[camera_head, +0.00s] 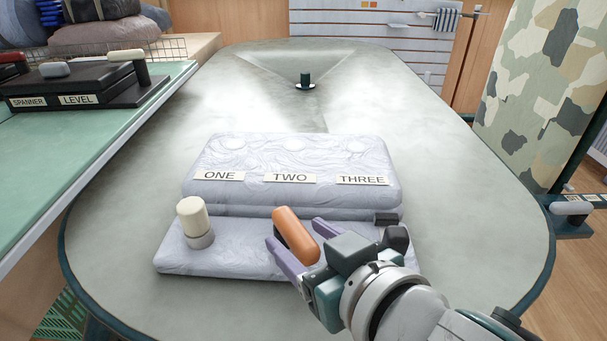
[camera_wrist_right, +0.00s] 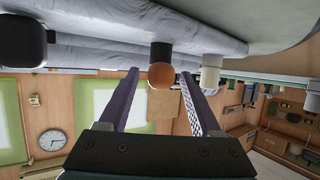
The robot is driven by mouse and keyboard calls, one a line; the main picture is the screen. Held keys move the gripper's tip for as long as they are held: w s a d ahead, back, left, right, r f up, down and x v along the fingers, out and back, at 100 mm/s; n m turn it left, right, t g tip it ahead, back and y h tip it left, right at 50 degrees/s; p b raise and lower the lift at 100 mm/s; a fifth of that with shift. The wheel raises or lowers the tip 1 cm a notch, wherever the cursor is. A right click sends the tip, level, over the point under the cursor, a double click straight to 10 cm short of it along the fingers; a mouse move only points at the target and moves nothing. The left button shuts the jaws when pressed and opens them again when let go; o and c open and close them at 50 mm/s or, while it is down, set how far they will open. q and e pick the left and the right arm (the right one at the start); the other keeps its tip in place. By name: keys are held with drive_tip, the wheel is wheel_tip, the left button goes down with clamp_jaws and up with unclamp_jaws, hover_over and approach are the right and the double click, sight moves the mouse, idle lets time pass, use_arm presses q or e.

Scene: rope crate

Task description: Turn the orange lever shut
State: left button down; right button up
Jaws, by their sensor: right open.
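The orange lever (camera_head: 296,234) stands tilted on the front step of a pale grey block (camera_head: 185,258), below the TWO label. In the right wrist view the lever's rounded orange end (camera_wrist_right: 161,76) shows between the two fingers, with a dark collar behind it. My right gripper (camera_head: 298,237) is open, with one purple finger on each side of the lever. In the right wrist view the fingers (camera_wrist_right: 160,86) look apart from the lever on both sides. The lever's base is partly hidden by the gripper. My left gripper is not in view.
A cream knob (camera_head: 194,221) stands left of the lever, and a black part (camera_head: 387,219) sits to its right, close to my gripper. A dark peg (camera_head: 305,79) stands at the table's far end. A green-topped bench (camera_head: 60,150) borders the left.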

drive_tip(key=shift+c, duration=0.2)
clamp_jaws()
idle(0.4)
idle(0.8)
